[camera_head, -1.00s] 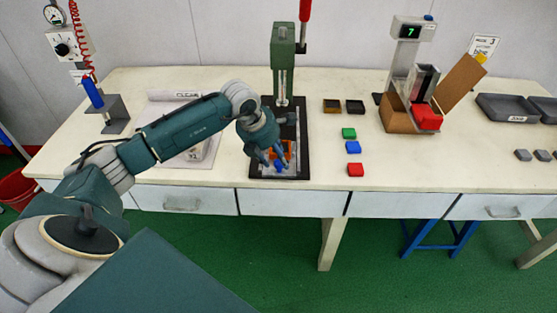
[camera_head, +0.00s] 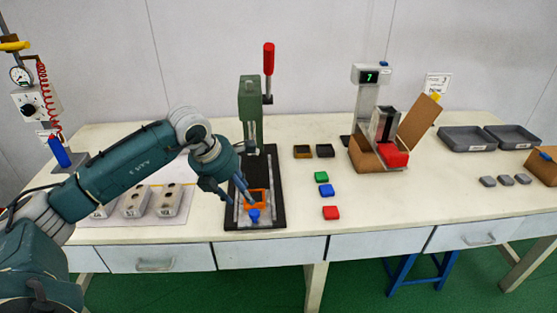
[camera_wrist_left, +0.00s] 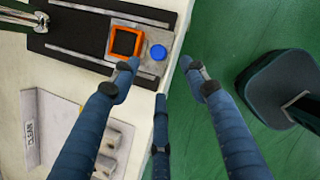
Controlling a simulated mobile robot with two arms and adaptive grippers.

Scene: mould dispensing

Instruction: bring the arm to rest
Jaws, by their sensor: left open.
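My left gripper (camera_head: 234,196) is open and empty, with its fingers apart above the front left of the green press's black base (camera_head: 274,218). In the left wrist view, the gripper (camera_wrist_left: 158,75) hangs over the table's front edge with nothing between its fingers. An orange square frame (camera_head: 263,197) sits on the press's base plate, and a blue round knob (camera_head: 254,215) is just in front of it. Both also show in the wrist view, the frame (camera_wrist_left: 112,42) and the knob (camera_wrist_left: 158,52) beyond the fingertips. My right gripper is not in view.
The green press (camera_head: 251,110) with its red handle stands behind the gripper. Grey moulds (camera_head: 134,203) lie under the arm at left. A scale (camera_head: 369,76) and cardboard box (camera_head: 365,157) stand farther right.

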